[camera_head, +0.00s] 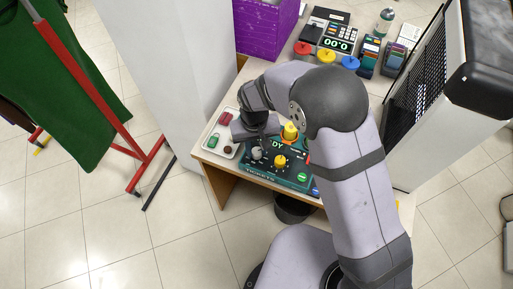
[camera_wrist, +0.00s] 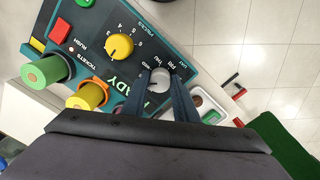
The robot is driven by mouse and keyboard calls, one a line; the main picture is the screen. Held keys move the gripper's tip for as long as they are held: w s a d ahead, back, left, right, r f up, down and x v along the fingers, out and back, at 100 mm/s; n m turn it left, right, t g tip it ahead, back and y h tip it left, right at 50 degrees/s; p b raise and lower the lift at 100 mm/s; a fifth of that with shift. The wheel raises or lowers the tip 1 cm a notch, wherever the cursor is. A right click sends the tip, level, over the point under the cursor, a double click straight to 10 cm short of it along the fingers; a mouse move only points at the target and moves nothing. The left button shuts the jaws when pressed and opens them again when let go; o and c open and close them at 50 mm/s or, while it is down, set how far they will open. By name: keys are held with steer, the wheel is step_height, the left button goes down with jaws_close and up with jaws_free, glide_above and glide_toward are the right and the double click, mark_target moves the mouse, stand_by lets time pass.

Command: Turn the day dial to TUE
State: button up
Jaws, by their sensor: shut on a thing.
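The teal control panel (camera_head: 262,172) sits on the counter below my arm. The fingers hide part of the lettering, and I cannot tell which day the dial's pointer marks.
A yellow PIECES dial (camera_wrist: 119,46) is close beside the day dial. A green cylinder (camera_wrist: 45,70) and a yellow cylinder (camera_wrist: 90,96) stand up from the panel. A white tray (camera_head: 211,148) with small items lies left of the panel. A purple bin (camera_head: 266,28) stands behind.

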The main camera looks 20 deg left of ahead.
mark_target(256, 151)
steer(key=o, duration=1.1)
steer(key=shift+c, duration=0.2)
steer(key=shift+r, duration=0.1)
steer(key=shift+a+r+b, duration=0.1)
steer(key=shift+r+b, duration=0.9)
steer(key=shift+r, duration=2.6)
steer(key=s+d+r+m, duration=0.1)
steer(key=d+r+m, duration=0.15)
steer(key=d, duration=1.05)
steer(key=s+d+r+m, duration=0.1)
steer(key=d+m, duration=0.2)
steer(key=d, duration=1)
steer(key=s+d+f+m, duration=0.1)
steer(key=s+d, duration=0.5)
steer(key=shift+d, duration=0.3)
